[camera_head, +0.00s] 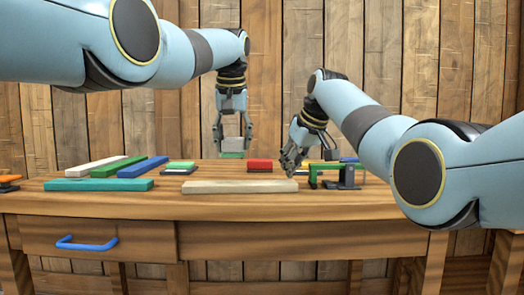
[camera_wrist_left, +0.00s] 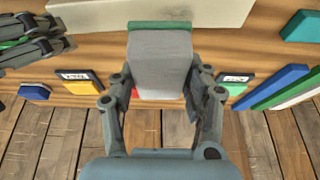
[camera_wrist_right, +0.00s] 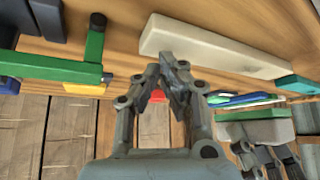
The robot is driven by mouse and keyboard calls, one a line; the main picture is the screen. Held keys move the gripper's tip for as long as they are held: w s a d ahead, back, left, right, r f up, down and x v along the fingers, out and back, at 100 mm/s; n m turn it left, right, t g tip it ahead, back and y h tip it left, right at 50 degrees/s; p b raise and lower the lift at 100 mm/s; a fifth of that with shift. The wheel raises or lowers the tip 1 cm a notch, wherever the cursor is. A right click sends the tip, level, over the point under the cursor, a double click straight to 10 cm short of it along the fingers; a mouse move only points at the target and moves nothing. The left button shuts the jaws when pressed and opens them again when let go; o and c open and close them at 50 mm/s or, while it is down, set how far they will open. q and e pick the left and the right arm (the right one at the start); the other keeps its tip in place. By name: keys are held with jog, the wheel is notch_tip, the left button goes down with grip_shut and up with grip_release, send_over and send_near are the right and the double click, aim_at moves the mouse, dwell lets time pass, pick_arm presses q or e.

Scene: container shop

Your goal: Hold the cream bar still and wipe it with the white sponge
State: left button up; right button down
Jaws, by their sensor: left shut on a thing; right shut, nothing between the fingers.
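The cream bar (camera_head: 240,187) lies flat at the front middle of the table. It also shows in the left wrist view (camera_wrist_left: 150,12) and the right wrist view (camera_wrist_right: 210,45). My left gripper (camera_head: 232,145) is shut on the white sponge (camera_wrist_left: 160,70), a pale block with a green layer on its far end. It holds the sponge behind the bar, apart from it. My right gripper (camera_head: 288,168) is shut and empty, with its fingertips close to the bar's right end in the head view. I cannot tell whether they touch it.
White, green, blue and teal (camera_head: 98,184) bars lie on the left. A green stand (camera_head: 335,168) is right of my right gripper. A drawer has a blue handle (camera_head: 86,243).

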dwell(0.3)
jog(key=shift+w+a, duration=0.1)
jog(key=shift+w, duration=0.5)
jog(key=shift+f, duration=0.1)
jog(key=shift+f, duration=0.5)
jog(key=shift+f, duration=0.2)
dwell(0.5)
pick_arm(q)
jog(key=shift+f, duration=2.45)
pick_arm(e)
jog(key=shift+s, duration=0.1)
pick_arm(q)
jog(key=shift+f, duration=1)
jog(key=shift+a, duration=0.15)
